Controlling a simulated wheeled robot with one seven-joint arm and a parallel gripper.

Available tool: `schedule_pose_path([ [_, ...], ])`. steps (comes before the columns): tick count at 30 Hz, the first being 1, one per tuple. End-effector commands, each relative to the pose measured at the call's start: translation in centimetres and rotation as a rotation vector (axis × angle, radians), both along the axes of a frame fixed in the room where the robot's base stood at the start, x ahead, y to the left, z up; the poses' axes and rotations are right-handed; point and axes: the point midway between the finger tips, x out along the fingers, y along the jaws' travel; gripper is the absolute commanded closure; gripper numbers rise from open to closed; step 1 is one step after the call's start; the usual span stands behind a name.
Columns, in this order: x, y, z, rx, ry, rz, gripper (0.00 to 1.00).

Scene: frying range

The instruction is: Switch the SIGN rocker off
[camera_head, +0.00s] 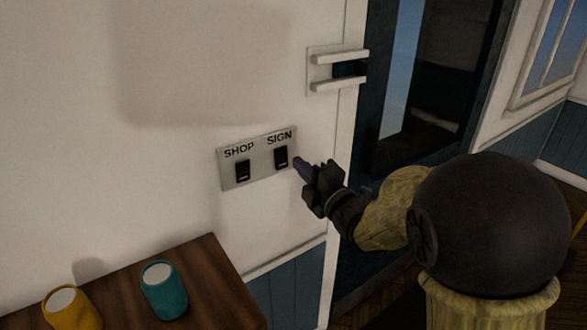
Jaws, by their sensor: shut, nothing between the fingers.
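The SIGN rocker (281,157) is a black switch on the right side of a pale metal plate (262,168) on the white wall. Its label sits just above it. The SHOP rocker (242,170) is on the left side of the same plate. Both rockers show a small light mark near their lower end. My gripper (299,163) is shut and empty, just right of the SIGN rocker, with its fingertips near the plate's right edge. I cannot tell whether the fingertips touch the plate.
A wooden table (215,285) stands below at the left, with a teal can (164,290) and a yellow can (72,310) on it. A bracket with two pale bars (340,57) sticks out above right of the plate. A dark doorway (430,90) opens at the right.

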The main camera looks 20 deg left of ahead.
Motion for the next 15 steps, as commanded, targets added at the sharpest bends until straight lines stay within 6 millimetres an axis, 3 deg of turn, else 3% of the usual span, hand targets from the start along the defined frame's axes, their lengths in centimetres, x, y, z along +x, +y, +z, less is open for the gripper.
schedule_pose_path([
  [9,-3.9,-4.8,0.7,0.001,0.0,-0.003,1.0],
  [15,-5.5,-6.7,1.1,0.0,0.0,-0.004,1.0],
])
